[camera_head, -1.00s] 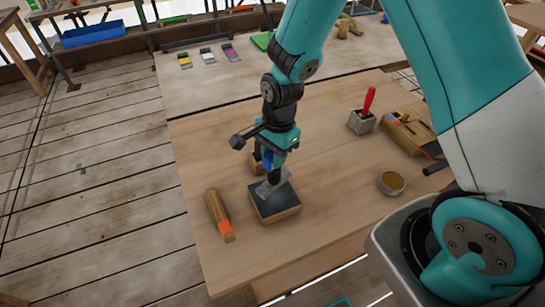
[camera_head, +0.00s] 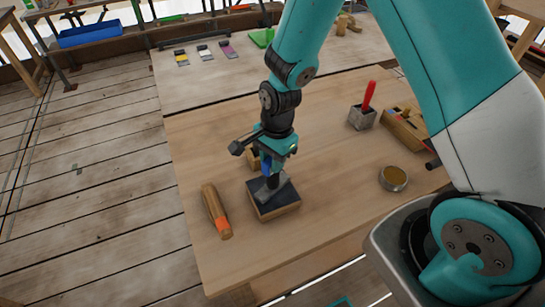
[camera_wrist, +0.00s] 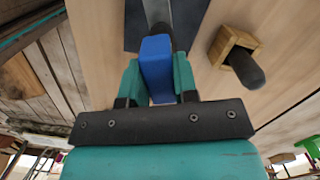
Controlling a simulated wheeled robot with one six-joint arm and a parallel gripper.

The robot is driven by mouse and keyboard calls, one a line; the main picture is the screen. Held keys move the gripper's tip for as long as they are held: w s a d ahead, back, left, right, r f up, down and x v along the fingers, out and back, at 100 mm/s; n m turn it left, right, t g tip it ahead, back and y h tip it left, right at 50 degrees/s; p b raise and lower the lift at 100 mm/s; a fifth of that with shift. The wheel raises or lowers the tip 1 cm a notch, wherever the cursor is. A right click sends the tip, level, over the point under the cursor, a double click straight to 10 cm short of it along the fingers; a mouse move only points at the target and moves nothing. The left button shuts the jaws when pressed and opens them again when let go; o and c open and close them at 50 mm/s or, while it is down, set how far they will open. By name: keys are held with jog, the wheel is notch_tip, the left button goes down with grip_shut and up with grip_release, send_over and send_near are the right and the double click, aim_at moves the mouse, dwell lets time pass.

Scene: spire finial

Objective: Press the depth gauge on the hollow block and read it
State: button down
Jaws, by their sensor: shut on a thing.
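A wooden block with a dark top (camera_head: 262,205) sits near the table's front left edge; I take it for the hollow block. My gripper (camera_wrist: 157,72) is shut on the blue body (camera_wrist: 156,58) of a tool that I take for the depth gauge, and points down above the block. The tool's grey metal foot (camera_head: 281,191) is at the block's top and covers part of it. I cannot tell whether it presses firmly. No reading is legible. In the wrist view the dark top (camera_wrist: 132,35) shows only partly, behind the tool.
A wooden cylinder with an orange band (camera_head: 216,210) lies left of the block. A small wooden piece with a dark knob (camera_wrist: 240,62) stands close to my gripper. To the right are a round tin (camera_head: 393,179), a grey holder with a red handle (camera_head: 362,118) and a wooden box (camera_head: 404,130).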

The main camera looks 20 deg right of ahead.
jog(key=shift+f, duration=0.15)
jog(key=c, duration=0.8)
grip_release()
notch_tip(320, 180, up, 17)
jog(key=d+b, duration=0.2)
jog(key=shift+w, duration=0.35)
